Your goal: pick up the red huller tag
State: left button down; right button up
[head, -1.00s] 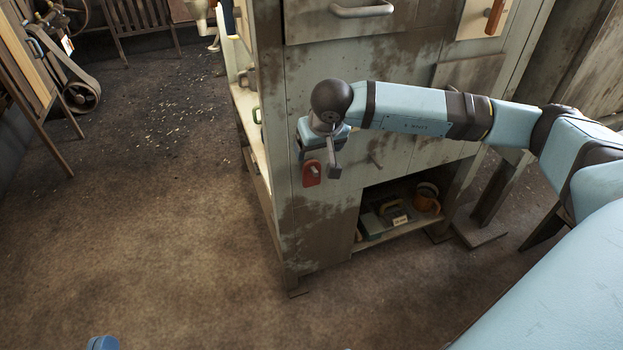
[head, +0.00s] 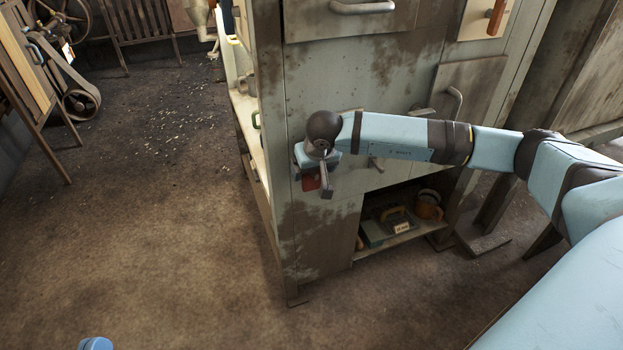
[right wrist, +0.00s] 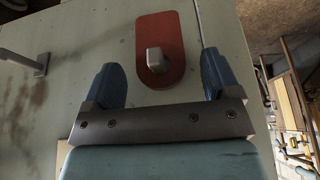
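The red huller tag (right wrist: 160,50) is a flat red plate with rounded ends, hanging on the cabinet's pale face. A grey peg (right wrist: 156,61) sticks out through it. In the head view the tag (head: 310,183) is mostly hidden behind my right gripper (head: 313,181). In the right wrist view my right gripper (right wrist: 161,80) is open, with one blue finger to each side of the tag's lower part. The fingers are not seen touching the tag. Only a small blue part of my left arm (head: 95,343) shows at the bottom left of the head view, and its gripper is not visible.
A bar handle (right wrist: 30,62) projects left of the tag.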

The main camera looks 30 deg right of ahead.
jog(key=c, duration=0.9)
